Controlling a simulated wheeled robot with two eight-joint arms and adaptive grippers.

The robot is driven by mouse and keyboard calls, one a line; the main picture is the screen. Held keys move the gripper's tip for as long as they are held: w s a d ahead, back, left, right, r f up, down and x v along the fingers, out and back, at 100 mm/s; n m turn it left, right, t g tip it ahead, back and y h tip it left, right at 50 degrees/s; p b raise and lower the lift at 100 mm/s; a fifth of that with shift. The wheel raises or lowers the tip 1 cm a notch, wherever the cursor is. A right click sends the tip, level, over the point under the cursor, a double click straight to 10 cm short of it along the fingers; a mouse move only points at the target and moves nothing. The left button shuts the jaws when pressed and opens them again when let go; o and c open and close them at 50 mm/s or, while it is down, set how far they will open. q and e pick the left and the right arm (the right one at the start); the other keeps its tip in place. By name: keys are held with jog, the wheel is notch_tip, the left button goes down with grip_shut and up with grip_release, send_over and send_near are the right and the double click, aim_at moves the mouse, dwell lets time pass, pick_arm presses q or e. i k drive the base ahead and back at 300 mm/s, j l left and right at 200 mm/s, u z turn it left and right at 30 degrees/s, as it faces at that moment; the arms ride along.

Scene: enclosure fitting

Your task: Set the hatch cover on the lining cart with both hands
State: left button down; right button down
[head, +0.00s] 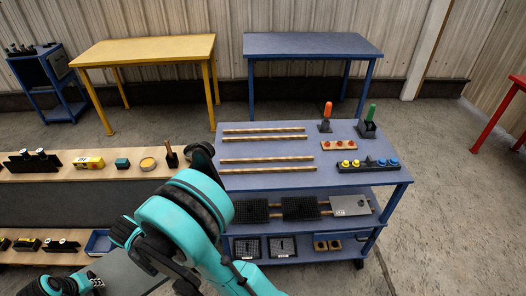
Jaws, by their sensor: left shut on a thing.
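A flat grey panel, which looks like the hatch cover (122,272), is at the bottom left of the head view, with its lower part cut off by the frame edge. My left gripper (95,281) is shut on its left edge. My right arm crosses the lower middle, over the panel's right side; its gripper cannot be made out. The blue lining cart (350,128) stands right of centre, apart from the panel. Its top holds several wooden strips (265,160), an orange-handled tool (327,112) and a green-handled tool (369,117).
The cart's lower shelves hold dark grilles (250,211), a grey plate (350,205) and small parts. A wooden bench (65,172) with small items is at left. A yellow table (145,48) and blue table (312,44) stand behind. Floor right of the cart is clear.

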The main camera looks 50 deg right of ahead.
aim_at(266, 151)
jog(key=j+z, duration=0.1)
jog(key=z, duration=0.3)
jog(key=j+z, duration=0.15)
jog(key=z, duration=0.25)
jog(key=j+z, duration=0.1)
jog(key=z, duration=0.3)
